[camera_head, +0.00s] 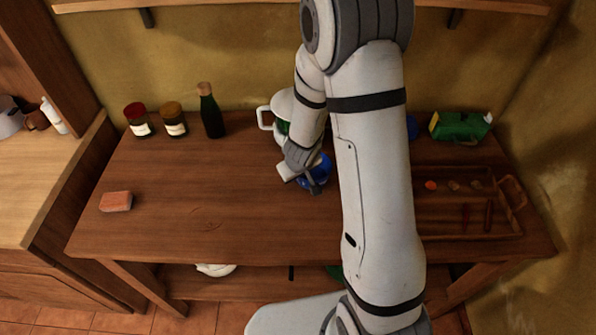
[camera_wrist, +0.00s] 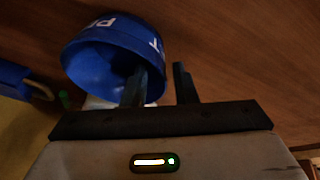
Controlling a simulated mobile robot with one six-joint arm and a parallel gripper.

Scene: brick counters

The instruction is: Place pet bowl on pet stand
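The pet bowl (camera_head: 322,172) is blue and sits low at the middle of the wooden counter, partly hidden by my gripper and arm. In the wrist view the bowl (camera_wrist: 88,72) shows white letters on its outside and its open inside. My gripper (camera_head: 303,172) is at the bowl's near left side. In the wrist view my gripper (camera_wrist: 160,78) has its fingers apart, one over the bowl's inside and one outside its wall, with a gap visible at the outer finger. I cannot make out the pet stand; my arm hides part of the counter.
Two jars (camera_head: 174,120), a dark bottle (camera_head: 210,112) and a white pitcher (camera_head: 265,117) stand along the back. A reddish block (camera_head: 116,201) lies at left. A wooden tray (camera_head: 465,237) with small items and a green carton (camera_head: 459,127) are at right. The left-middle counter is clear.

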